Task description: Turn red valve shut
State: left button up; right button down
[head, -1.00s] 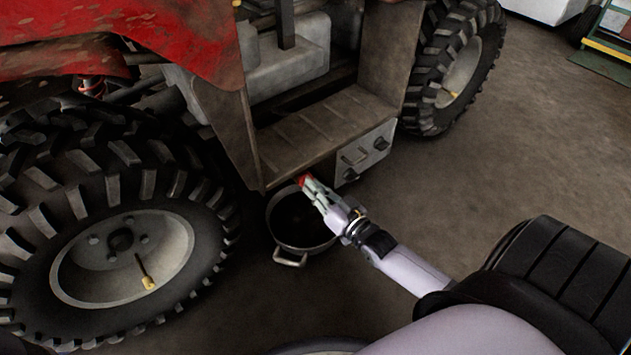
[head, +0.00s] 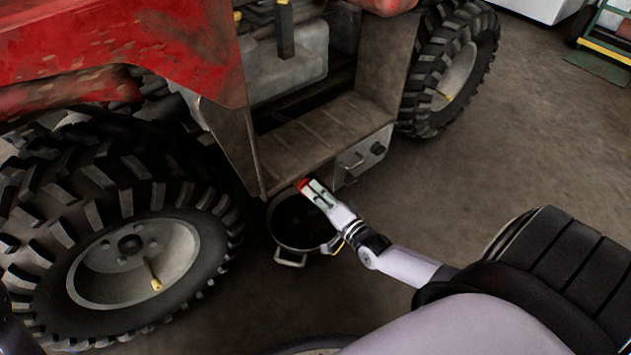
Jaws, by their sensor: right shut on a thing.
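The red valve (head: 302,184) shows as a small red piece under the front edge of the quad's footwell, above a metal pan. My right gripper (head: 310,188) reaches it from the lower right and is shut on it. The fingers hide most of the valve, so its handle angle cannot be made out. My left gripper is not in view.
The round metal pan (head: 290,244) with side handles stands on the floor below the valve. The large left tyre (head: 60,240) is close on the left. A grey box with knobs (head: 366,158) sits just right of the valve. The floor (head: 500,150) to the right is clear.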

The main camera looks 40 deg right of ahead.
jog(key=shift+f+m, duration=0.15)
jog(key=shift+m, duration=1.85)
jog(key=c, duration=1.7)
grip_release()
jog(key=shift+o, duration=0.2)
jog(key=s+d, duration=0.1)
jog(key=s, duration=1.1)
jog(key=shift+s, duration=0.1)
